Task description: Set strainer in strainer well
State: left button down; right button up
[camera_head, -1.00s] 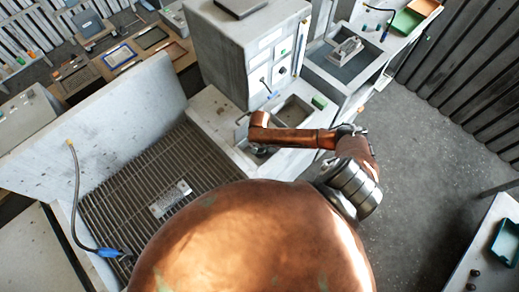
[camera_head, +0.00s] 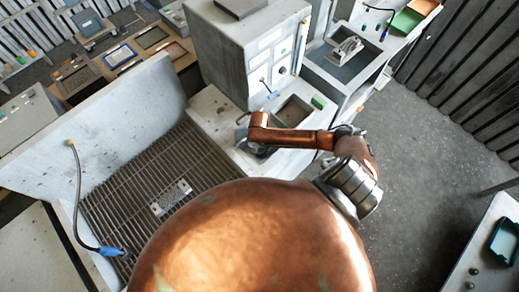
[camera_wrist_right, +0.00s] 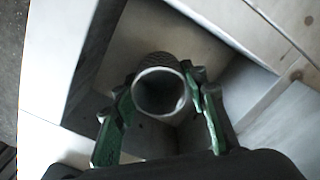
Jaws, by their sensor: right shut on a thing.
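My right gripper (camera_wrist_right: 160,108) is shut on the strainer (camera_wrist_right: 158,66), a round, open-topped tube with a dark mesh wall and pale rim. In the wrist view its green fingers stand on both sides of the tube. Below and around the tube is a grey, square-walled recess (camera_wrist_right: 195,45), which looks like the strainer well; whether the tube touches its floor is unclear. In the head view my right gripper (camera_head: 259,150) is small and partly hidden under my copper arm, over the counter beside the grate. The strainer cannot be made out there. My left gripper is out of view.
A tall grey cabinet (camera_head: 240,50) stands just behind the gripper. An open rectangular basin (camera_head: 294,112) with a green block (camera_head: 319,102) beside it lies to the right. A slatted grate (camera_head: 150,180) lies to the left.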

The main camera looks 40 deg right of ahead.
jog(key=o, duration=1.3)
notch_tip(320, 180, up, 12)
